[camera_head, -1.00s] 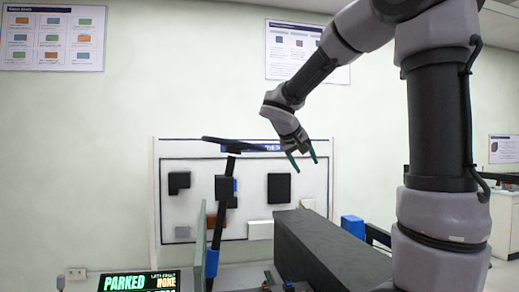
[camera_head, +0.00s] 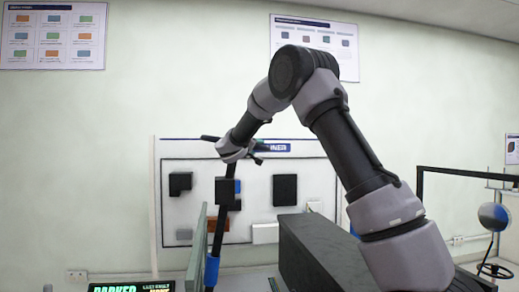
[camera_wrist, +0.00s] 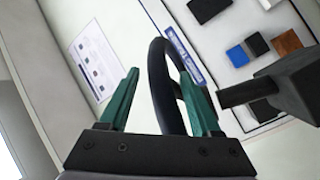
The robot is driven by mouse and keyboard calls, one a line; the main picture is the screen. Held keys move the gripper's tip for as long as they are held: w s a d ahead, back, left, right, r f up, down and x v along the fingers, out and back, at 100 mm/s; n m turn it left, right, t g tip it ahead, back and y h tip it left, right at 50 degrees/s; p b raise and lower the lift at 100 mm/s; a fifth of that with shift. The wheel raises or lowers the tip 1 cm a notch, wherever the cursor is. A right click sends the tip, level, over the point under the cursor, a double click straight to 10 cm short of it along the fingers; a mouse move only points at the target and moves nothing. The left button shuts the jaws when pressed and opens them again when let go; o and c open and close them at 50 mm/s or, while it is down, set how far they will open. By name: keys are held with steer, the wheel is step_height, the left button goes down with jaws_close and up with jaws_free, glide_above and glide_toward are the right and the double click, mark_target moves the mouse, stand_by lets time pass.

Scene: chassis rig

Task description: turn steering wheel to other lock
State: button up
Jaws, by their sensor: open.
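The steering wheel (camera_head: 208,138) is seen nearly edge-on in the head view, a thin dark rim on top of a black column (camera_head: 219,238). My gripper (camera_head: 252,156) is at the rim and hides part of it. In the wrist view the curved black rim (camera_wrist: 157,88) passes between the two green fingers of my gripper (camera_wrist: 160,72). The fingers are apart, one on each side of the rim, and the right finger looks close to it. A dark spoke (camera_wrist: 238,94) leads to a block-shaped hub (camera_wrist: 298,82) at the right. Contact cannot be told.
A panel board (camera_head: 240,165) with mounted blocks stands behind the wheel. A long dark box (camera_head: 312,250) lies right of the column, below my arm. A thin upright panel (camera_head: 197,245) stands left of the column. A lit display (camera_head: 130,287) is cut off at the bottom.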

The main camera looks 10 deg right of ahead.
steer(key=shift+x, duration=2.1)
jaws_close()
steer(key=shift+d+r, duration=0.1)
steer(key=shift+r, duration=0.1)
